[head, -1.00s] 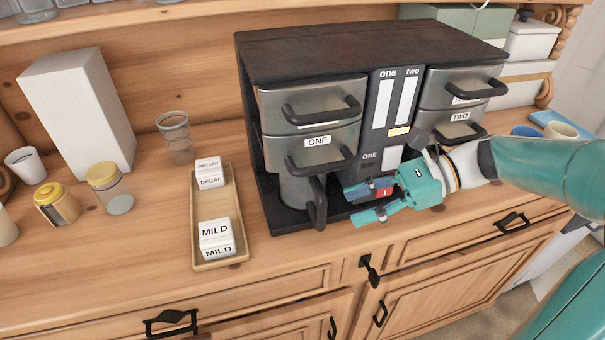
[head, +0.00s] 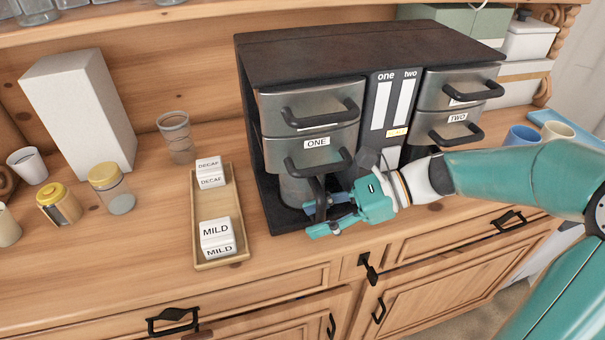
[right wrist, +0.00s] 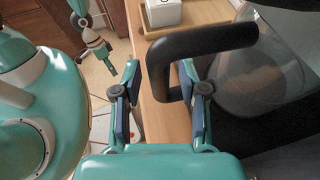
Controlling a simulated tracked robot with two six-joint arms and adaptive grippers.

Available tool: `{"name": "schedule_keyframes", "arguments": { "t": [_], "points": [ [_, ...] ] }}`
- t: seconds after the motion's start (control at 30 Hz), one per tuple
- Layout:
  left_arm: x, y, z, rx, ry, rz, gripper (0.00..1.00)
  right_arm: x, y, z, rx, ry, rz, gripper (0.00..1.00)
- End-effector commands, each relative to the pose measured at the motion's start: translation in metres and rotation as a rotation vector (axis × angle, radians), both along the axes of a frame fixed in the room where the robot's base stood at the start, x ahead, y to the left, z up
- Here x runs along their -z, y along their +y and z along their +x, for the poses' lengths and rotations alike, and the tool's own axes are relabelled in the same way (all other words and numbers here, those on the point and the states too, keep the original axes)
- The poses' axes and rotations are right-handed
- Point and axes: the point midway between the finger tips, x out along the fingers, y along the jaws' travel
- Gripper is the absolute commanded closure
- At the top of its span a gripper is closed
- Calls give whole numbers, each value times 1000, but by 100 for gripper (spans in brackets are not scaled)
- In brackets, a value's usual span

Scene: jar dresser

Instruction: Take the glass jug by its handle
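The glass jug (head: 293,190) stands in the lower left bay of the dark coffee machine, under the drawer labelled ONE. Its black handle points out toward the front. In the right wrist view the handle (right wrist: 205,40) is a black loop, with the clear jug body (right wrist: 262,75) to its right. My right gripper (head: 318,217) is at the handle. In its wrist view the fingers (right wrist: 167,88) are spread, with the handle's outer bar between them and a gap on the left finger's side. My left gripper is outside the head view; a small teal arm part shows in the right wrist view.
The coffee machine (head: 350,45) surrounds the jug above and behind. A wooden tray (head: 206,210) with DECAF and MILD boxes lies to its left. A glass (head: 175,138) and yellow-lidded jars (head: 106,178) stand farther left. The counter's front edge is close below my right gripper.

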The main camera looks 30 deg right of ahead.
Motion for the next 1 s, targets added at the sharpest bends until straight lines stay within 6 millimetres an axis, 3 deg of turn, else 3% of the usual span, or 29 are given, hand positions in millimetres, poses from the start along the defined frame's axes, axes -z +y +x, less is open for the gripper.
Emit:
{"name": "schedule_keyframes", "arguments": {
  "t": [0.03, 0.2, 0.87, 1.0],
  "points": [
    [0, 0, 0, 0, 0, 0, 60, 0, 0, 0, 0, 0, 0, 71],
    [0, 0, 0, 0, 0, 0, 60, 0, 0, 0, 0, 0, 0, 99],
    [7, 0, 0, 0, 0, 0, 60, -6, -1, 1, 1, -7, -2, 100],
    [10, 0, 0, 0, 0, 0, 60, -6, 2, -13, 3, -4, -1, 100]
  ]
}}
